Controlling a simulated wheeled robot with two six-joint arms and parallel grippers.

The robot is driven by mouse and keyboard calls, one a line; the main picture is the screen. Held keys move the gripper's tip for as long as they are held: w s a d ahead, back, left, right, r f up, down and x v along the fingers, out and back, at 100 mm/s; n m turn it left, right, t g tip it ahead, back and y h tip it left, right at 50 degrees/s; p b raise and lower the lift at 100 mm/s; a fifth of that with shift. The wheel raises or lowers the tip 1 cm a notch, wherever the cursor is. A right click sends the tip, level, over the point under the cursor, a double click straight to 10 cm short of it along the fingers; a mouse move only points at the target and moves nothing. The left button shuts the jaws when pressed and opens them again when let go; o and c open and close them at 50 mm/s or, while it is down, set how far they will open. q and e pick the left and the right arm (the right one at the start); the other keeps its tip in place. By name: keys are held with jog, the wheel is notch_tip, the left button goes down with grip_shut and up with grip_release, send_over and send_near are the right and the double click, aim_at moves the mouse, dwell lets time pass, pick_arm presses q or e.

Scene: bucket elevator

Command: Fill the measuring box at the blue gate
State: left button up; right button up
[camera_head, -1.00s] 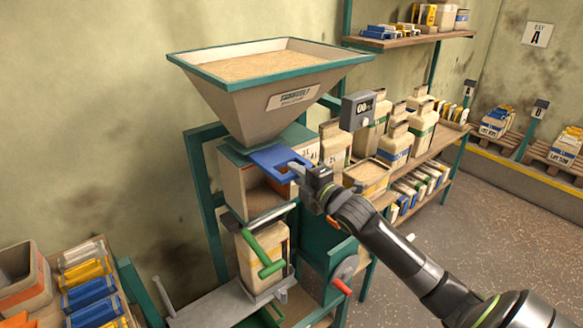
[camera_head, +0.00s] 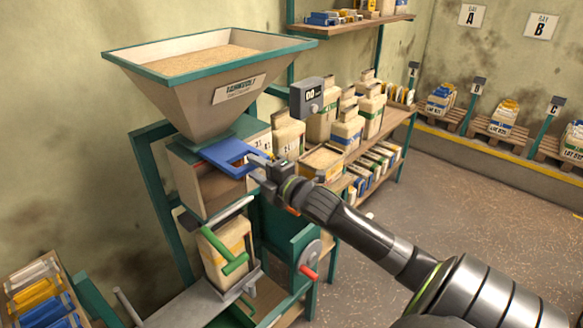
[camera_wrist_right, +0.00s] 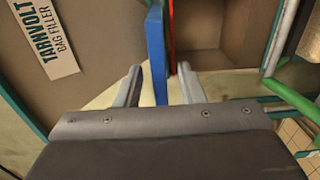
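The blue gate (camera_head: 222,153) is a flat plate with a handle, sticking out between the hopper (camera_head: 190,100) and the measuring box (camera_head: 177,180). The box's front is open, and the visible inside shows bare brown walls with no grain. My right gripper (camera_head: 262,163) is at the gate's outer right end. In the right wrist view, the blue gate (camera_wrist_right: 156,50) stands between my right gripper's fingers (camera_wrist_right: 160,80), with narrow gaps visible beside it. The hopper holds grain (camera_head: 185,59). My left gripper is not in view.
A paper bag (camera_head: 227,250) stands below the box, behind a green lever (camera_head: 222,250). A grey display (camera_head: 307,97) and a red-handled crank (camera_head: 308,271) are on the right. The floor at right is clear.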

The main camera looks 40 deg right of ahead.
jog(key=s+d+p, duration=0.1)
jog(key=s+p, duration=0.1)
jog(key=s, duration=1.3)
jog(key=shift+s, duration=0.15)
jog(key=shift+d, duration=0.1)
jog(key=shift+c, duration=0.3)
dwell(1.0)
